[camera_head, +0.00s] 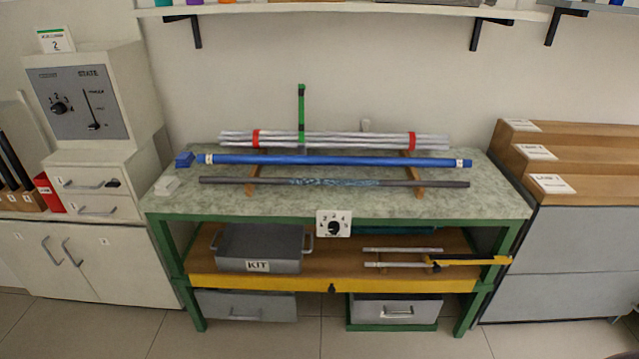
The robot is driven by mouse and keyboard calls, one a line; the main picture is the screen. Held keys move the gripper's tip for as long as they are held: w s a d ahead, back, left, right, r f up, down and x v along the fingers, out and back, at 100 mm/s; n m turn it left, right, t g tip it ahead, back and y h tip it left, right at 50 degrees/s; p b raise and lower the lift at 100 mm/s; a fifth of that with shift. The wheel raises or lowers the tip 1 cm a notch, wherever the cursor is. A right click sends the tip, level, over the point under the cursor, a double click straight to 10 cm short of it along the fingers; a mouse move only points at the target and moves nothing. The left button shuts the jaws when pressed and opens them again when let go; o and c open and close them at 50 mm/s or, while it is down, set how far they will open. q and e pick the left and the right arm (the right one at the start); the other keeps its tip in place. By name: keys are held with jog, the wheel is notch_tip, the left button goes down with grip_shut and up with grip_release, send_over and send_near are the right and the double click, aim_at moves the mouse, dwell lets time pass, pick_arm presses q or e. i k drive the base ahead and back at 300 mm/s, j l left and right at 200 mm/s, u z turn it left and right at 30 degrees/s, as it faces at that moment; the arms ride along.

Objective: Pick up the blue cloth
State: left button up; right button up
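A small blue object (184,159) lies at the back left of the green-framed table, by the left end of a long blue rod (330,160). It may be the blue cloth, but it is too small to tell whether it is cloth, folded or solid. A teal-blue thing (405,231) shows partly under the tabletop on the lower shelf; most of it is hidden. Neither of my grippers is in view.
On the table (400,205) are a bundle of grey rods (330,139), a dark rod (255,182) on wooden supports, a green upright (301,110) and a small white object (166,186). Below are a grey KIT bin (230,246) and a yellow-handled tool (480,261).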

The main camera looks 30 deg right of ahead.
aim_at(185, 158)
jog(key=i+j, duration=0.7)
jog(key=i, duration=0.15)
